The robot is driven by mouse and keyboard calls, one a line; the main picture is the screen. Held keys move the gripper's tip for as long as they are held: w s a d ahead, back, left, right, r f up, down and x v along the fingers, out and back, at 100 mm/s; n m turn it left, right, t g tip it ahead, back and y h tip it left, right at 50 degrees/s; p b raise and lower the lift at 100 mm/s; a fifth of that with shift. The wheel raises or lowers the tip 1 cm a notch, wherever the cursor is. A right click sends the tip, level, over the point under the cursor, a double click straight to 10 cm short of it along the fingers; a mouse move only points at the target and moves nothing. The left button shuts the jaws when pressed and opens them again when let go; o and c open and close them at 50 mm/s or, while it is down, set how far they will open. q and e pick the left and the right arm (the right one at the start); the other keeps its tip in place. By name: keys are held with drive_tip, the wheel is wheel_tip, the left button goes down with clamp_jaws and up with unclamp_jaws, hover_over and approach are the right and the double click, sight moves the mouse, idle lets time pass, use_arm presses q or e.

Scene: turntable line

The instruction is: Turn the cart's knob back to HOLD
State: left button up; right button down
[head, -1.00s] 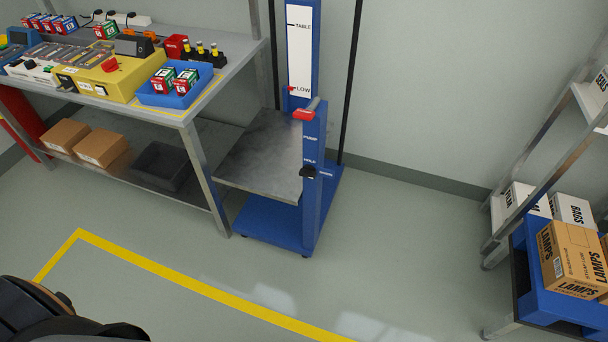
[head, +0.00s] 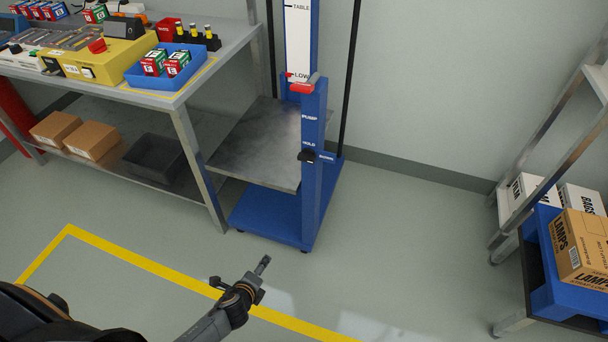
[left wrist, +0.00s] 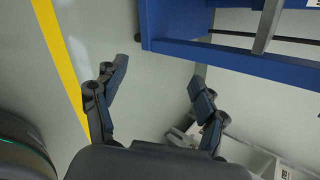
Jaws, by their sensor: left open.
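The cart is a blue lift cart with a grey platform (head: 262,150) and a blue front post (head: 314,205). A black knob (head: 307,156) sits on the post, below the PUMP and HOLD labels and left of a third label too small to read surely. Its exact pointing is too small to tell. My left gripper (head: 240,274) is over the floor, in front of and below the cart, well apart from the knob. In the left wrist view its fingers (left wrist: 160,76) are spread and empty, with blue cart parts (left wrist: 230,55) beyond. My right gripper is not in view.
A workbench (head: 185,92) with a blue bin (head: 150,80) stands left of the cart. A shelf with a LAMPS carton (head: 578,245) stands at the right. A yellow floor line (head: 140,262) crosses in front. The floor right of the cart is clear.

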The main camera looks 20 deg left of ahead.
use_arm(q)
drive_tip(key=w+d+r+m+t+b, duration=0.3)
drive_tip(key=w+r+m+t, duration=0.2)
drive_tip(key=w+r+m, duration=0.55)
drive_tip(key=m+t+h+b, duration=0.2)
drive_tip(key=m+t, duration=0.1)
drive_tip(key=m, duration=0.1)
approach(305, 160)
drive_tip(key=w, duration=0.4)
drive_tip(key=w+b, duration=0.1)
drive_tip(key=w, duration=0.3)
drive_tip(key=shift+d+f, duration=0.1)
drive_tip(key=shift+d, duration=0.15)
drive_tip(key=shift+w, duration=0.5)
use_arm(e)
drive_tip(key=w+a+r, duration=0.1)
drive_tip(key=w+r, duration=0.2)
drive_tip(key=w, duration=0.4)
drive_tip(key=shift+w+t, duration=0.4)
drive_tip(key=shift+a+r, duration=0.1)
use_arm(q)
drive_tip(key=c, duration=1.2)
drive_tip(key=shift+o, duration=0.2)
